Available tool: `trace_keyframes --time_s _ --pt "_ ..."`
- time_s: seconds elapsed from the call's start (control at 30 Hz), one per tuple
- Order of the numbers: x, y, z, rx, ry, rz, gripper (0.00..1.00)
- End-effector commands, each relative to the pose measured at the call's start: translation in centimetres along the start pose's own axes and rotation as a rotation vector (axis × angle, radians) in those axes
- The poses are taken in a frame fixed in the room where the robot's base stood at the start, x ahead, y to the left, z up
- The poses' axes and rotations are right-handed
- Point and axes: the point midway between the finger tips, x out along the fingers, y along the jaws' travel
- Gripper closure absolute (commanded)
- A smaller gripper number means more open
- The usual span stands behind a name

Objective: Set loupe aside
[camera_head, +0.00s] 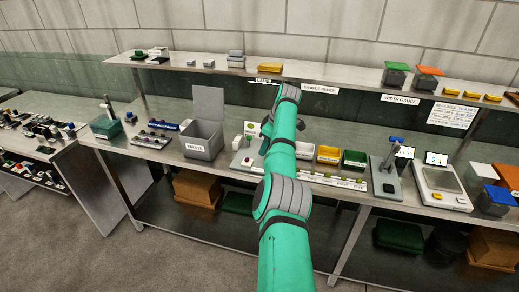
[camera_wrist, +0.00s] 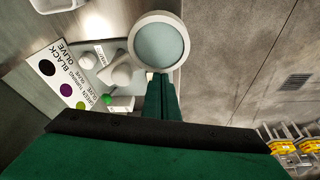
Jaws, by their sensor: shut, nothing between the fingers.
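The loupe (camera_wrist: 159,43), a round pale lens in a thick white ring, shows at the top middle of the wrist view. My gripper (camera_wrist: 161,80) is shut and empty, its green fingers together just below the loupe's lower rim in the picture; I cannot tell whether they touch it. In the head view my green arm reaches over the bench and hides much of the spot, so the loupe is not clear there.
A card (camera_wrist: 62,75) with coloured dots and a white fixture (camera_wrist: 122,72) with a green knob are left of the loupe. In the head view a waste bin (camera_head: 203,139) stands left of my arm; yellow (camera_head: 328,154) and green (camera_head: 354,159) trays stand right.

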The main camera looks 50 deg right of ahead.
Motion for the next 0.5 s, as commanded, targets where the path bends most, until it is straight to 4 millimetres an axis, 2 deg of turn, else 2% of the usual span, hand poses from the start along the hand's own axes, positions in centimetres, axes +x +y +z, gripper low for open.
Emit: trace_keyframes --time_s 0.5 --pt "-0.28 0.45 0.78 0.006 -0.004 0.003 1.0"
